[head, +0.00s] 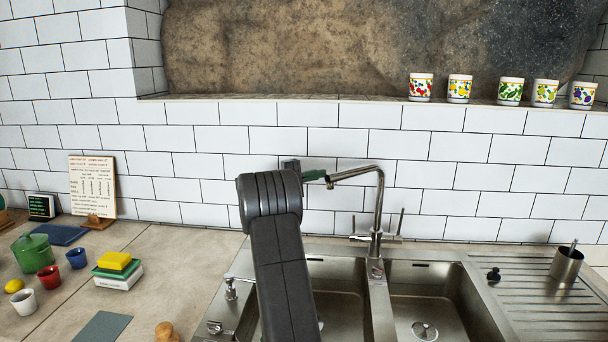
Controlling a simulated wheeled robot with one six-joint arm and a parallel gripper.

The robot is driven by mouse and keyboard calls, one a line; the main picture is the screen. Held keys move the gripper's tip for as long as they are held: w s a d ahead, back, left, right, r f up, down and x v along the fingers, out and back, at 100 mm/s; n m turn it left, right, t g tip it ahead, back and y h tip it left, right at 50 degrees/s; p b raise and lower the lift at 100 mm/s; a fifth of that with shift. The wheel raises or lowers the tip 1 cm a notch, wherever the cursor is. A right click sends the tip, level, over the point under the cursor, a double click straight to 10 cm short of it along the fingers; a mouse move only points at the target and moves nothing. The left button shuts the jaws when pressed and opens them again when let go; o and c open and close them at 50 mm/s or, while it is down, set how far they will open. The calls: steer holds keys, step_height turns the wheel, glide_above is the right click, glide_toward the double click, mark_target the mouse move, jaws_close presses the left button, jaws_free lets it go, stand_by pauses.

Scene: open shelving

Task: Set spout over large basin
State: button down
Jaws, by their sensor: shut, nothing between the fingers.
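The metal faucet (376,215) stands at the back of the sink, on the strip between the two basins. Its spout (358,173) reaches left from the top of the upright pipe, with its tip on the side of the left basin (341,272). The left basin is partly hidden by my arm; the right basin (430,278) is in plain view with its drain. I cannot tell for sure which basin is larger. My gripper (318,175) is shut and empty, its green end right beside the spout's tip. I cannot tell whether they touch.
A ribbed drainboard (535,295) with a metal cup (566,264) lies right of the sink. Patterned cups (510,91) line the ledge above. White tiles close off the back.

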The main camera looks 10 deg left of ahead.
mark_target(339, 176)
steer(key=shift+s+d+r+p, duration=0.15)
steer(key=shift+s+d+p, duration=0.1)
steer(key=shift+d, duration=0.7)
steer(key=shift+s+d+r+p, duration=0.2)
steer(key=shift+s+d+p, duration=0.05)
steer(key=shift+d, duration=0.65)
steer(key=shift+s+d+r+p, duration=0.15)
steer(key=shift+s+d+p, duration=0.1)
steer(key=shift+d, duration=0.7)
steer(key=shift+s+f+b, duration=0.1)
steer(key=shift+b, duration=0.2)
steer(key=shift+s+d+b, duration=0.35)
steer(key=shift+b, duration=0.4)
steer(key=shift+s+d, duration=0.25)
steer(key=shift+s, duration=0.1)
